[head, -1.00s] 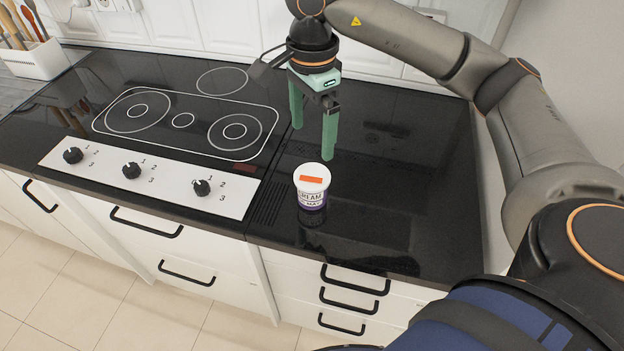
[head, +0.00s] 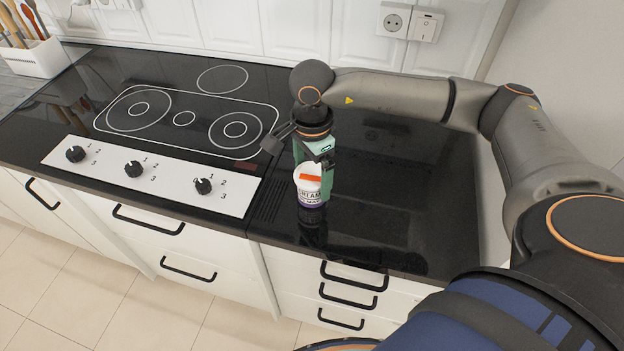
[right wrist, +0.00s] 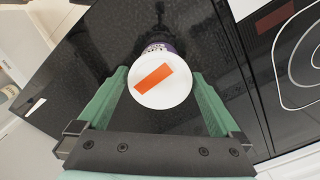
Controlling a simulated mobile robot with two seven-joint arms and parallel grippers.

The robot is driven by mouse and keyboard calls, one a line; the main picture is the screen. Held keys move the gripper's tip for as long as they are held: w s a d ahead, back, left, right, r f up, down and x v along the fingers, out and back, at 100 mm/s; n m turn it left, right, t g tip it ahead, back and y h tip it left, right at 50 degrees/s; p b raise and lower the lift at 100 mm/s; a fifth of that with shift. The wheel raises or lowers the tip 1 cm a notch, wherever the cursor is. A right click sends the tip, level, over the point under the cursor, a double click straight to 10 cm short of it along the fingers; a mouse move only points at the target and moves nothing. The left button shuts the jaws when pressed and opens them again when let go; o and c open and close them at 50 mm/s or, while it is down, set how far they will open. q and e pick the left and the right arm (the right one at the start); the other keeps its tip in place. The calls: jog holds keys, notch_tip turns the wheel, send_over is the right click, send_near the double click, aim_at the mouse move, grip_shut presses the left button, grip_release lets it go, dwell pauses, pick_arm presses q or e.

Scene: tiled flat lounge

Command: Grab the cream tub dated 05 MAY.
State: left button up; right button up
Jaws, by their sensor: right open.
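A small white cream tub (head: 309,196) with an orange strip on its lid and a dark purple lower band stands upright on the black countertop, right of the hob. Its side label reads partly "REAM"; the date line is too small to read. My right gripper (head: 313,172) is open just behind and over the tub, one green finger to each side. In the right wrist view the tub's lid (right wrist: 163,88) lies between the two green fingers, with gaps showing at both sides. My left gripper is not in view.
The hob (head: 184,118) and its white knob panel (head: 150,178) lie left of the tub. A utensil holder (head: 35,57) stands at the far left. The counter right of the tub is clear. Drawers with black handles are below the front edge, and a wall socket (head: 394,20) is behind.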

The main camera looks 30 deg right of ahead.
jog(key=c, duration=1.3)
